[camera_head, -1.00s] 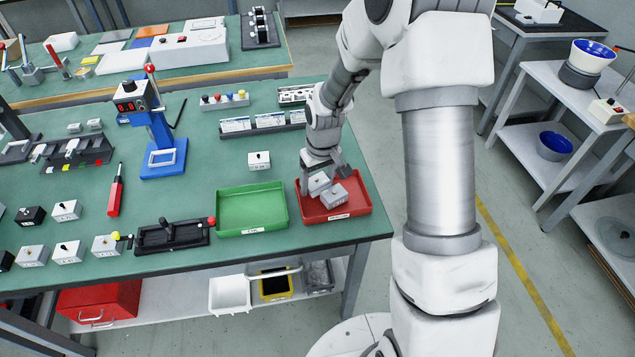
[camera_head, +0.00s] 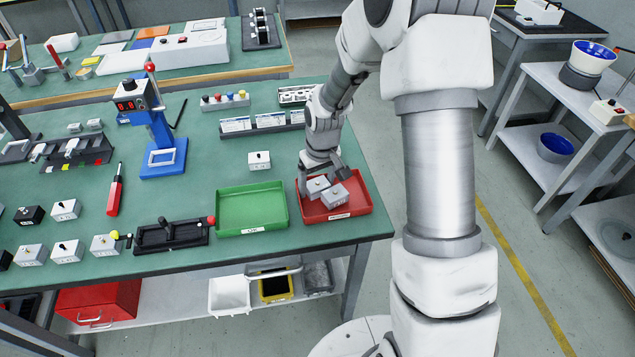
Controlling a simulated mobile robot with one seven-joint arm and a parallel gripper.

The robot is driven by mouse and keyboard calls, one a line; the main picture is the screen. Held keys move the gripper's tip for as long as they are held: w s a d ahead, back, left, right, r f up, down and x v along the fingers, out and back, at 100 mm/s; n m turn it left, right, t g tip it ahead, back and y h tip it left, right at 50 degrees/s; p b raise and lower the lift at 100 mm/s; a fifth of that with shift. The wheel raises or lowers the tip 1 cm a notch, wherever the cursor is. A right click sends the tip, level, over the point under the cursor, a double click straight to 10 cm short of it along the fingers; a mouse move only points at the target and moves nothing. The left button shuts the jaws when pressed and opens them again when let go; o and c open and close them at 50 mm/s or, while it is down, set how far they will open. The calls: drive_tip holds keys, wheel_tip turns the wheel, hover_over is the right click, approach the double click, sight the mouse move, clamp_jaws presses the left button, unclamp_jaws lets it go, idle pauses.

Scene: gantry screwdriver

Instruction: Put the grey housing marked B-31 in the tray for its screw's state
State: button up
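Two grey housings are in the red tray (camera_head: 362,203) at the table's right end: a rear left one (camera_head: 317,186) and a front right one (camera_head: 336,197). My gripper (camera_head: 322,180) is low over this tray, pointing down. Its fingers look spread wider than the rear left housing, which lies between or just below them; contact is hard to see. The green tray (camera_head: 251,208) to the left is empty. Another light housing (camera_head: 259,160) stands alone behind the trays. The markings are too small to read, so I cannot tell which housing is B-31.
Several light housings, such as one by a yellow knob (camera_head: 104,245), stand at the front left. A black fixture (camera_head: 171,234) lies left of the green tray. Bare table surrounds the lone housing.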

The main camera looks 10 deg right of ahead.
sight(322, 187)
drive_tip(key=shift+s+d+f, duration=0.1)
drive_tip(key=shift+d+f, duration=0.15)
drive_tip(key=shift+f, duration=0.15)
drive_tip(key=shift+r+p, duration=0.45)
drive_tip(key=shift+r, duration=0.05)
drive_tip(key=s+d+r+m+t+p, duration=0.1)
drive_tip(key=s+r, duration=0.4)
drive_tip(key=r, duration=0.8)
drive_tip(key=s+d+r+t+p, duration=0.15)
drive_tip(key=s+r, duration=0.35)
drive_tip(key=r, duration=0.7)
drive_tip(key=s+r+m+t, duration=0.2)
drive_tip(key=s+r, duration=0.3)
drive_tip(key=s, duration=0.8)
drive_tip(key=shift+d+h, duration=0.15)
drive_tip(key=shift+h, duration=0.15)
drive_tip(key=shift+r, duration=0.15)
